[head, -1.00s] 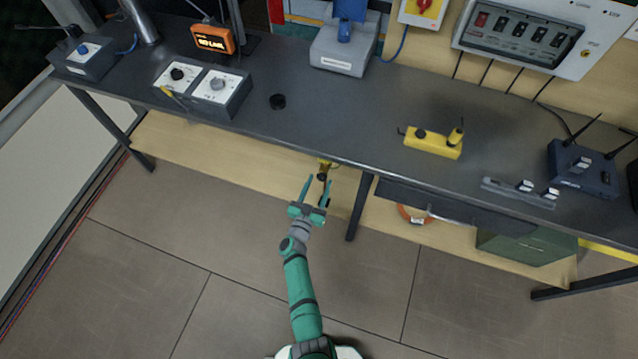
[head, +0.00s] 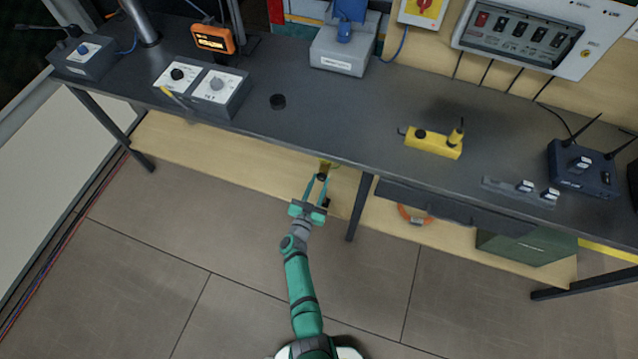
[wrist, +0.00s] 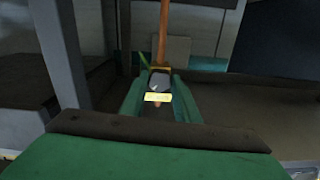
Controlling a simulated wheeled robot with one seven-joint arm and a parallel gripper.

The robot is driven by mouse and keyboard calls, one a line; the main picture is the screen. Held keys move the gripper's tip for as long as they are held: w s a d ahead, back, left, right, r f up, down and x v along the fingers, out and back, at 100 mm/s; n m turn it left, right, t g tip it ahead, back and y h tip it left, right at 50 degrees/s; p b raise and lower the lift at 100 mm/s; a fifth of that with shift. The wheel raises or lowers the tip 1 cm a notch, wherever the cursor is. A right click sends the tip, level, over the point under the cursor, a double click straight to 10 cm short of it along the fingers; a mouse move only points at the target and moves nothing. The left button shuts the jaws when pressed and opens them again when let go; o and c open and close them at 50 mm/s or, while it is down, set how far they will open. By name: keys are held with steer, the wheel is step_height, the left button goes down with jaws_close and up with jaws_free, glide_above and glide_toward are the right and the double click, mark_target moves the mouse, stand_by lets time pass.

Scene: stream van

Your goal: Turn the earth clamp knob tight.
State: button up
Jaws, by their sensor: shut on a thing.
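The earth clamp knob (wrist: 159,82) is a dark round knob below the bench's front edge. In the wrist view it sits between the two green fingers of my gripper (wrist: 159,90). The fingers are closed on it from both sides. A copper-coloured bar (wrist: 162,35) runs up behind the knob, and a small yellow label (wrist: 158,97) is just below it. In the head view my gripper (head: 316,184) reaches under the bench edge to the yellow clamp (head: 326,165). The bench top hides part of the clamp there.
The dark bench top (head: 330,115) overhangs the clamp. A bench leg (head: 360,208) stands just right of my gripper. An orange ring (head: 413,214) and a green box (head: 525,245) are under the bench at right. The floor in front is clear.

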steer(key=m, duration=0.6)
steer(key=shift+a+m, duration=0.1)
steer(key=shift+m, duration=0.3)
steer(key=m, duration=1)
steer(key=shift+r, duration=0.1)
steer(key=m, duration=0.3)
steer(key=shift+m, duration=0.3)
steer(key=m, duration=0.6)
steer(key=shift+m, duration=0.4)
steer(key=o, duration=1)
steer(key=shift+o, duration=0.2)
